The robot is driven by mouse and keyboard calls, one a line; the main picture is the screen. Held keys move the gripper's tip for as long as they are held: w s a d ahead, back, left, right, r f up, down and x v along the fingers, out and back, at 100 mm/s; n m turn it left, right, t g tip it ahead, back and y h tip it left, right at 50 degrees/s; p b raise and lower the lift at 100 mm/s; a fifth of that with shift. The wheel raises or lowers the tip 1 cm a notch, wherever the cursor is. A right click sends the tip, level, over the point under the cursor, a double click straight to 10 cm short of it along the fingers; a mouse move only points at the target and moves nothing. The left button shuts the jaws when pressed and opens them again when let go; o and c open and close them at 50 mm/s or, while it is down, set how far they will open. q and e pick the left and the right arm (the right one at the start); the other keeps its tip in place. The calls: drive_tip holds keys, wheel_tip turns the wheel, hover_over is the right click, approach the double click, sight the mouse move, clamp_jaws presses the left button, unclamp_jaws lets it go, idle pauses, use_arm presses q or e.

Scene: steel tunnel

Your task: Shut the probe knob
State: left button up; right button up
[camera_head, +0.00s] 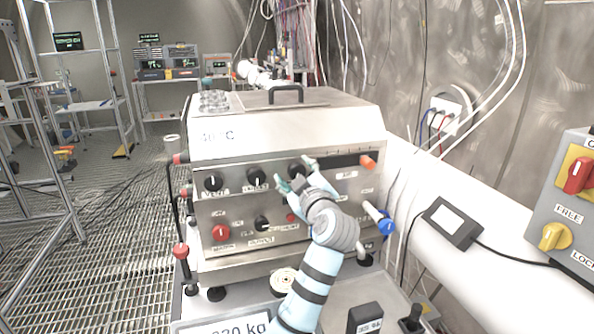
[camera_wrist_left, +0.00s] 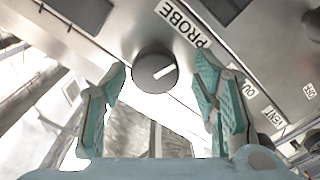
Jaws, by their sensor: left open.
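The probe knob (camera_wrist_left: 155,71) is a round dark grey knob with a white pointer line, beside the "PROBE" label (camera_wrist_left: 183,24) in the left wrist view. Its pointer slants toward the upper right in that view. In the head view the knob (camera_head: 298,168) is a dark shape on the upper row of the steel machine's front (camera_head: 240,205), partly hidden by my gripper. My left gripper (camera_head: 294,173) is open, its teal fingers on either side of the knob. In the wrist view the left gripper (camera_wrist_left: 160,78) shows a gap between each finger and the knob. My right gripper is not in view.
A vent knob (camera_head: 213,183) and another black knob (camera_head: 257,177) sit left of the gripper. Below are a red knob (camera_head: 221,232) and a black knob (camera_head: 262,223). An orange knob (camera_head: 368,162) and a blue-ended handle (camera_head: 386,226) are at the right. A grey switch box (camera_head: 575,205) stands far right.

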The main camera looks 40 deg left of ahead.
use_arm(q)
drive_tip(key=shift+d, duration=0.2)
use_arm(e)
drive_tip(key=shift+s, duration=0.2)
use_arm(q)
drive_tip(key=shift+w, duration=0.1)
drive_tip(key=c, duration=1.2)
drive_tip(key=shift+o, duration=0.2)
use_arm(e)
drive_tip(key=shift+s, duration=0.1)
